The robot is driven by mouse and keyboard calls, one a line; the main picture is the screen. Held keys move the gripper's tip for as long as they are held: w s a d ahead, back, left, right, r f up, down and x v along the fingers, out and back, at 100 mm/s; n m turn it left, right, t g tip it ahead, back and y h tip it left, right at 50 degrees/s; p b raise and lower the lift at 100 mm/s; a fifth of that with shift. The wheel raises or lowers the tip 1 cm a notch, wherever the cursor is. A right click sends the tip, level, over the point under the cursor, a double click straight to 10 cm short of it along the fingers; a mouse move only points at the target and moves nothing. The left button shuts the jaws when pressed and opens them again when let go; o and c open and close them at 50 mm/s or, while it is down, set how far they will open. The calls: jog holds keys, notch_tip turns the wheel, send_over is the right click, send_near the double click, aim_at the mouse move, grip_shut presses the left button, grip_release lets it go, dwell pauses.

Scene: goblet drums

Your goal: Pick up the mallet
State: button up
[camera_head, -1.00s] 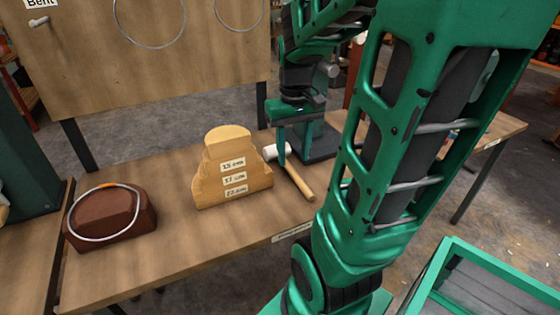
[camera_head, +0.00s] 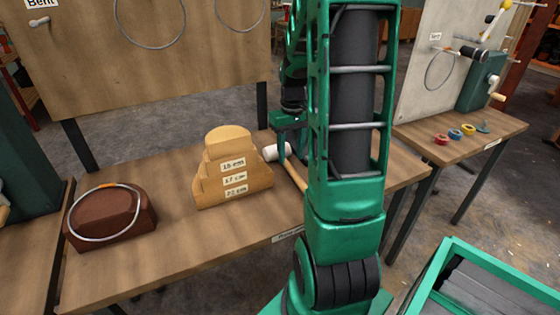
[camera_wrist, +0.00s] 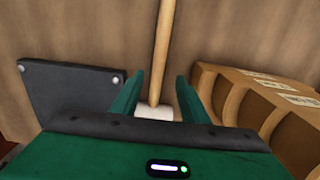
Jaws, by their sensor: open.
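The mallet has a white head (camera_head: 272,152) and a light wooden handle (camera_head: 295,172). It lies on the wooden table (camera_head: 170,250), just right of the stepped wooden block. My arm hides part of the handle in the head view. In the wrist view the mallet's handle (camera_wrist: 160,50) runs up the picture and its white head (camera_wrist: 153,112) lies between my fingers. My gripper (camera_wrist: 157,95) is open, with one green finger on each side of the mallet. It also shows, partly hidden, in the head view (camera_head: 284,148). I see no finger touching the mallet.
The stepped wooden block (camera_head: 232,175) with labels stands close beside the mallet; it also shows in the wrist view (camera_wrist: 255,95). A dark plate (camera_wrist: 80,92) lies on the other side. A brown form with a wire ring (camera_head: 110,212) sits at the table's left.

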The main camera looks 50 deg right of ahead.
aim_at(292, 168)
jog(key=f, duration=0.4)
jog(key=shift+s, duration=0.3)
jog(key=shift+d+f, duration=0.1)
jog(key=shift+f, duration=0.55)
jog(key=shift+c, duration=0.6)
grip_shut()
